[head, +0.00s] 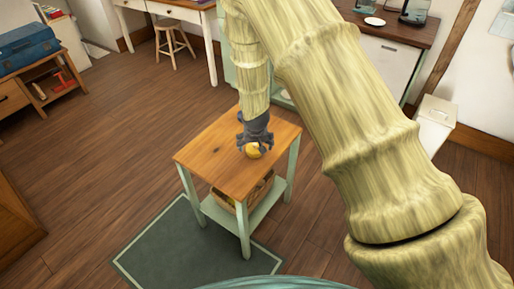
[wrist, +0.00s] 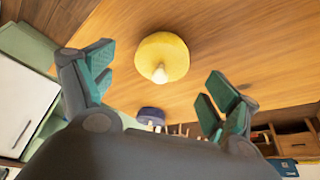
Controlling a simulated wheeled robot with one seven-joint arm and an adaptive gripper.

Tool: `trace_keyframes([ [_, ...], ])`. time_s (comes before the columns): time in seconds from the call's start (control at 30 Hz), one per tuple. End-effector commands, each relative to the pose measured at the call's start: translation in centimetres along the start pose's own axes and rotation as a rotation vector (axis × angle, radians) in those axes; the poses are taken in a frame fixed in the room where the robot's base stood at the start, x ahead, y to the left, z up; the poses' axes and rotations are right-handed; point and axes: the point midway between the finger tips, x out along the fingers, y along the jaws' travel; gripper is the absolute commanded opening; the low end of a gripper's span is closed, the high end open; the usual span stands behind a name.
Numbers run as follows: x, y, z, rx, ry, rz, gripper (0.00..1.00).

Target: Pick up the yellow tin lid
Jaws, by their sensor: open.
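The yellow tin lid (wrist: 162,57) is round with a pale knob at its middle. It lies on the wooden top of a small side table (head: 207,157). Nothing is held. I cannot tell whether a finger touches the lid.
A basket (head: 257,190) sits on the table's lower shelf. A dark green rug (head: 165,255) lies under the table. A stool (head: 173,38), a desk, a white bin (head: 435,122) and a bench with a blue suitcase (head: 27,47) stand around.

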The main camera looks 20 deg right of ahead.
Motion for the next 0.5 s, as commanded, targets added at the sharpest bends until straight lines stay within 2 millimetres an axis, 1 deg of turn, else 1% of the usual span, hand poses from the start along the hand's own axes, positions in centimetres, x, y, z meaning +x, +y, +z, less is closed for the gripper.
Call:
trace_keyframes([
  [0.1,1.4,-0.1,0.0,-0.001,-0.002,0.000,0.88],
  [0.23,2.6,-0.1,-0.1,-0.001,0.000,0.000,0.88],
  [0.33,3.0,-0.1,-0.1,-0.001,0.000,0.000,0.88],
  [0.5,3.2,-0.1,-0.1,0.000,0.001,0.000,0.88],
])
